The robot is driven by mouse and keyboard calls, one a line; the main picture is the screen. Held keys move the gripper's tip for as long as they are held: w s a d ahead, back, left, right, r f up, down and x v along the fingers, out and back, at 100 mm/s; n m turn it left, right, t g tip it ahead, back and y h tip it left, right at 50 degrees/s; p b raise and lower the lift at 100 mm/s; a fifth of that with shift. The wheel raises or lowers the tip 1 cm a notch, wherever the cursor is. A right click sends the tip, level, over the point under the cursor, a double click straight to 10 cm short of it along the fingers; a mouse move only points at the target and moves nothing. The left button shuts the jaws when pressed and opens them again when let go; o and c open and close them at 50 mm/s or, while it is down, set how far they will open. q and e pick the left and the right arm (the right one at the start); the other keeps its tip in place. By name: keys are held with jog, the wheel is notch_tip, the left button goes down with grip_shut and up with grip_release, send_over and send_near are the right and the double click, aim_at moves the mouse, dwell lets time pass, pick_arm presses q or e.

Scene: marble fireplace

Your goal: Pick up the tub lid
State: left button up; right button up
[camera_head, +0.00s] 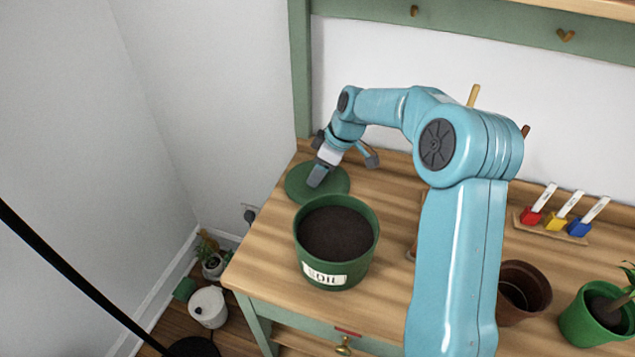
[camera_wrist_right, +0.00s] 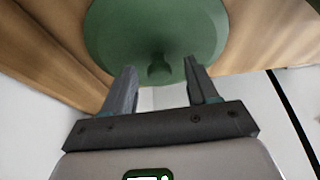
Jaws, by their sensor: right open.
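The green round tub lid (camera_head: 299,184) lies flat on the wooden bench at its back left corner. In the right wrist view the lid (camera_wrist_right: 120,30) fills the top, with its small green knob (camera_wrist_right: 159,70) between and just beyond the fingertips. My right gripper (camera_head: 316,178) is over the lid, pointing down at it; it also shows in the right wrist view (camera_wrist_right: 160,78). Its two fingers are apart, with nothing held between them. The green tub labelled SOIL (camera_head: 336,274) stands just in front of the lid, full of dark soil. My left gripper is out of view.
The wooden bench (camera_head: 262,268) has bare room left of the tub. A brown pot (camera_head: 524,292), a green pot with a plant (camera_head: 592,322) and a rack of coloured tools (camera_head: 553,232) stand to the right. A white watering can (camera_head: 208,306) is on the floor.

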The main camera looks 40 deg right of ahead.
grip_shut()
jog(key=shift+r, duration=0.15)
